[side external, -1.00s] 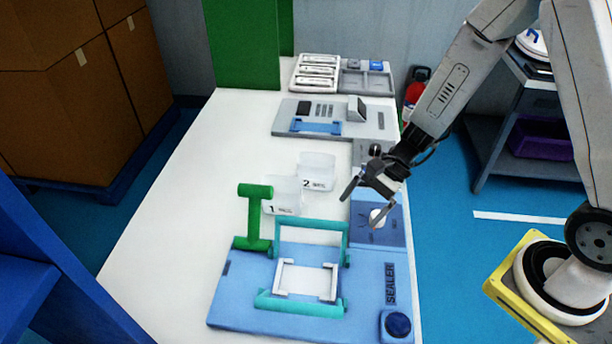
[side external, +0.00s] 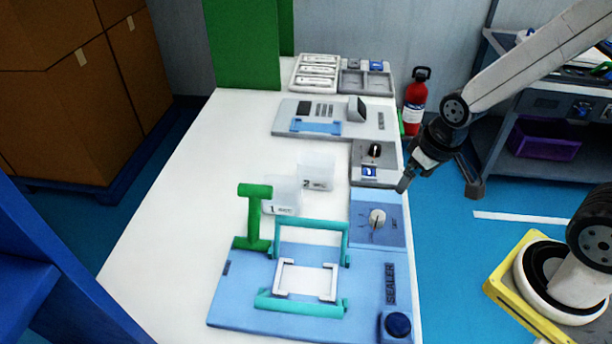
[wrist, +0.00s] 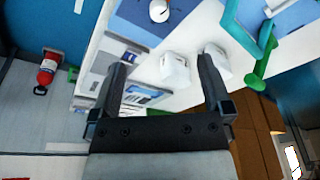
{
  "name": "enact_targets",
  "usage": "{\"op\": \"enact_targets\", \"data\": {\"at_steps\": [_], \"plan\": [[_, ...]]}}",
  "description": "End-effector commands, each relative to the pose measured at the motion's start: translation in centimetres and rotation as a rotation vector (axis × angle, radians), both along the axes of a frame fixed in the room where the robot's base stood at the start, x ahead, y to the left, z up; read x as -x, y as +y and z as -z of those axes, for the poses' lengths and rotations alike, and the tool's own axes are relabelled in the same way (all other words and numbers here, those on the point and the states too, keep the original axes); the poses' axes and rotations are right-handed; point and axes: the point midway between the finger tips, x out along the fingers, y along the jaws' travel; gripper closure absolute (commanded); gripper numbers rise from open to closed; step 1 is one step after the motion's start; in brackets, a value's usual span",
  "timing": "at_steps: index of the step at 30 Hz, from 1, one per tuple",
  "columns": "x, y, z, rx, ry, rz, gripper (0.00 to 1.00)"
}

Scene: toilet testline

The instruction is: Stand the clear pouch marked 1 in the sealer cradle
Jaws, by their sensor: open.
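The clear pouch marked 1 (side external: 284,196) stands on the white table behind the sealer, next to the green T-shaped post. The clear pouch marked 2 (side external: 316,172) stands behind it and to the right. The sealer (side external: 235,296) is a blue plate with a teal frame around a white cradle (side external: 306,282); the cradle is empty. My gripper (side external: 406,182) is above the table's right edge, apart from both pouches. In the wrist view its two fingers (wrist: 160,85) are spread and empty, with both pouches beyond the fingertips.
A green T-shaped post (side external: 254,215) rises beside pouch 1. A blue plate with a white knob (side external: 377,217) lies at the right edge. Behind are a grey device (side external: 350,118) and trays (side external: 318,72). The left side of the table is clear.

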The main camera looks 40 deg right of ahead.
Motion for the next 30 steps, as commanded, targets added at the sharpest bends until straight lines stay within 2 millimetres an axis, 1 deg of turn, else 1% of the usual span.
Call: {"op": "enact_targets", "data": {"at_steps": [4, 15, 20, 23, 30], "plan": [[0.0, -0.1, -0.2, 0.016, -0.016, -0.029, 0.0], [0.0, -0.1, -0.2, 0.016, -0.015, -0.027, 0.0], [-0.1, -0.1, -0.5, 0.015, -0.016, -0.026, 0.0], [-0.1, -0.1, -1.1, 0.016, -0.018, -0.026, 0.0], [-0.1, -0.1, -3.4, 0.015, -0.018, -0.025, 0.0]]}}
